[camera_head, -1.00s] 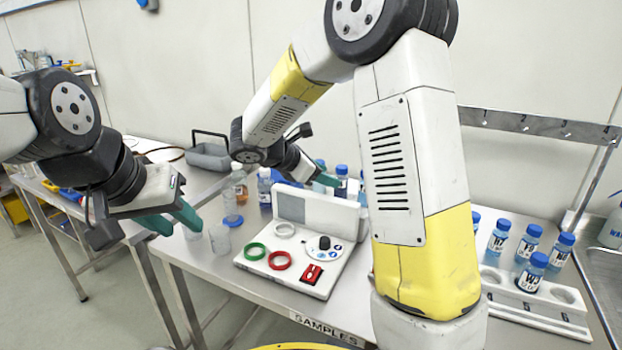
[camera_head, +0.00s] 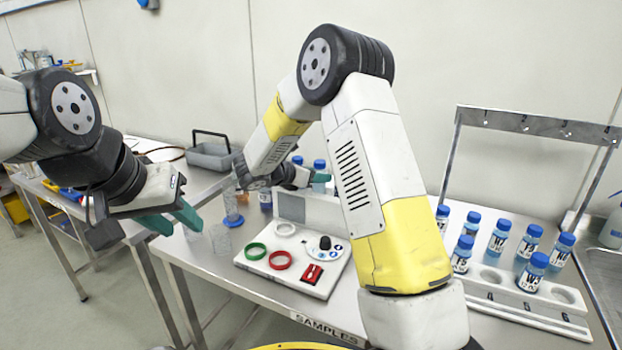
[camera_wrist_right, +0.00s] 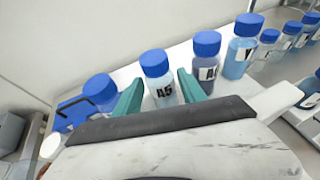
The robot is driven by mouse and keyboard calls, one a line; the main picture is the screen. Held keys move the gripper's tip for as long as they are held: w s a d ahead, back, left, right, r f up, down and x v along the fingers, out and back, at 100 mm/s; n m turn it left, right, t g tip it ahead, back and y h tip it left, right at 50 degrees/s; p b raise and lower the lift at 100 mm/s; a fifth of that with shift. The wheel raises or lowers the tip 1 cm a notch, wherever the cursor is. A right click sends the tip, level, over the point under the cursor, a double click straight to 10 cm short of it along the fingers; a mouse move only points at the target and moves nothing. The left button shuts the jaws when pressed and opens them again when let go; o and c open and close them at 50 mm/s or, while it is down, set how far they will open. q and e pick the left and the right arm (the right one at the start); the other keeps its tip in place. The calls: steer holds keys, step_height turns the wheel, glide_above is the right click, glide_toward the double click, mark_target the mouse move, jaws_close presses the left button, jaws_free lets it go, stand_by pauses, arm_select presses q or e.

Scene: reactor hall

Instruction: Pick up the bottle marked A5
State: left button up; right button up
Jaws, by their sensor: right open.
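The bottle marked A5 (camera_wrist_right: 163,91) has a blue cap and a black-lettered label, and stands upright in the right wrist view. My right gripper (camera_wrist_right: 160,79) is open, with one teal finger to each side of this bottle in that view. I cannot tell how far the fingers reach along it. In the head view my right gripper (camera_head: 318,178) is among blue-capped bottles at the back of the bench, and the A5 label cannot be read there. My left gripper (camera_head: 172,221) is open and empty at the left, near the bench's front corner.
Another blue-capped bottle (camera_wrist_right: 205,65) stands close right of A5, and a further one (camera_wrist_right: 101,92) stands left. A white station (camera_head: 292,265) with coloured rings sits mid-bench. A white rack (camera_head: 530,306) and several labelled bottles are at the right. Clear beakers (camera_head: 220,238) stand near the left gripper.

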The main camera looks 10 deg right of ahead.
jaws_close()
